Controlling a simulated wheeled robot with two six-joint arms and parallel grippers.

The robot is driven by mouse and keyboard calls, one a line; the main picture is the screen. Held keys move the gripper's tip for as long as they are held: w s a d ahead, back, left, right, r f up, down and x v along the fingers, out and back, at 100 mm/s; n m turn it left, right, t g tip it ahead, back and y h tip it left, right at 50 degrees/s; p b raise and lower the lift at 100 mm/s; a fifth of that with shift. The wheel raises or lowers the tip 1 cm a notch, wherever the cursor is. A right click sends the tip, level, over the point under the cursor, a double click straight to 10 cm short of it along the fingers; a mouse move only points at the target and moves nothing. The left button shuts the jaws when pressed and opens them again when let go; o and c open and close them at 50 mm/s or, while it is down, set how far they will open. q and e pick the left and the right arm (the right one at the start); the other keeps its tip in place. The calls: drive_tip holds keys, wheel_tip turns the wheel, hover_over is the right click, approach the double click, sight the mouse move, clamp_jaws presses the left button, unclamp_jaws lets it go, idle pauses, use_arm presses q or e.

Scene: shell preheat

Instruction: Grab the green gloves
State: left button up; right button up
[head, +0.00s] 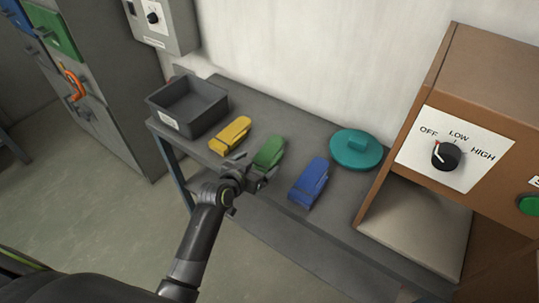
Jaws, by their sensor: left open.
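The green gloves (270,151) lie on the grey bench, between the yellow gloves (230,135) and the blue gloves (309,182). My left gripper (258,177) is open at the near end of the green gloves. Its fingers overlap their near edge in the head view, and I cannot tell whether they touch. My right gripper is not in view.
A dark grey bin (188,104) stands at the bench's left end. A teal lid (356,149) lies behind the blue gloves. A brown oven with an OFF/LOW/HIGH dial (446,155) stands at right. A grey cabinet (97,84) stands at left.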

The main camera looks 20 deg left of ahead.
sight(268, 156)
use_arm(q)
drive_tip(key=shift+p+x, duration=0.6)
drive_tip(key=shift+x, duration=2.5)
drive_tip(key=c, duration=0.9)
drive_tip(key=shift+c, duration=1.3)
drive_tip(key=shift+r, duration=0.15)
